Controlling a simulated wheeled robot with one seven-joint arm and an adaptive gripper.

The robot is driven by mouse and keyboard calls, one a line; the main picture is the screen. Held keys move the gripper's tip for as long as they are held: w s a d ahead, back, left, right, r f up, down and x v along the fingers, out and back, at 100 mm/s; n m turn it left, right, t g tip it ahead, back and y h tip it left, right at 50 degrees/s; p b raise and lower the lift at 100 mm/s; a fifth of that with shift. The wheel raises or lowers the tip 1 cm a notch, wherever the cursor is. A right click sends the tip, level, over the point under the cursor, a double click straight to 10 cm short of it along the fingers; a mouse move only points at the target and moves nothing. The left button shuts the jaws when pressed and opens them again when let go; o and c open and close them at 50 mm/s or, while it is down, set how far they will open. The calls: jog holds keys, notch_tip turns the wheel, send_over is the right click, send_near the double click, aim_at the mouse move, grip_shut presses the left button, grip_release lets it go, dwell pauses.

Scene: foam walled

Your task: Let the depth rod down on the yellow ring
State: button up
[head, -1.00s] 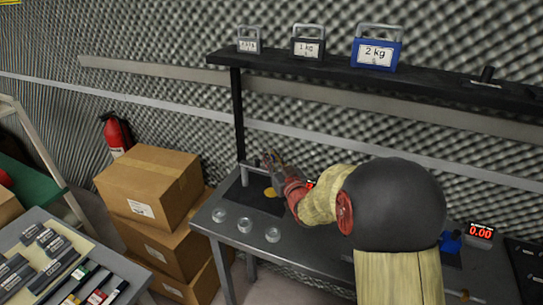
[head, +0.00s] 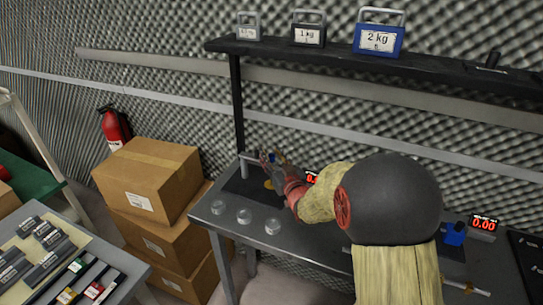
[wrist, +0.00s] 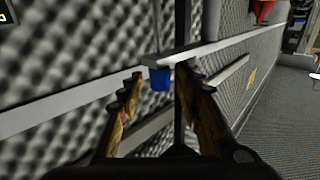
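A yellow ring (head: 268,184) lies on the dark plate at the left end of the bench, partly hidden by my gripper. A stand's grey crossbar (head: 250,158) reaches out above it from a dark post. A blue piece (head: 272,157), seemingly the depth rod's grip, is at the crossbar's end; it also shows in the wrist view (wrist: 160,79). The rod's lower part is hidden. My gripper (head: 270,160) is open, its fingers on either side of the blue piece in the wrist view (wrist: 160,74). I cannot tell whether they touch it.
Clear glass discs (head: 245,215) stand along the bench's front edge. A shelf (head: 330,55) with labelled weights hangs above. Red displays (head: 484,224) stand on the bench. Cardboard boxes (head: 150,175) are stacked at the left, and another table (head: 130,290) holds small blocks.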

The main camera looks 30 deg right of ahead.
jog(key=s+a, duration=0.1)
jog(key=s, duration=1.1)
jog(key=shift+a, duration=0.25)
jog(key=s+a+r+g+p, duration=0.3)
jog(key=s+a+r+g, duration=0.1)
jog(key=a+r+g, duration=0.15)
jog(key=s+a+r+g+p, duration=0.1)
jog(key=s+a+g, duration=0.1)
jog(key=s+a, duration=0.2)
jog(key=s+a+r+n+g+y, duration=0.1)
jog(key=s+a, duration=0.3)
jog(key=s, duration=0.6)
jog(key=s+a+r+g+y+p, duration=0.1)
jog(key=s+a+g, duration=0.2)
jog(key=s, duration=0.4)
jog(key=shift+a+r+g+p, duration=0.2)
jog(key=shift+a+g+p, duration=0.15)
jog(key=shift+a, duration=0.3)
jog(key=shift+w, duration=0.1)
jog(key=shift+c, duration=0.9)
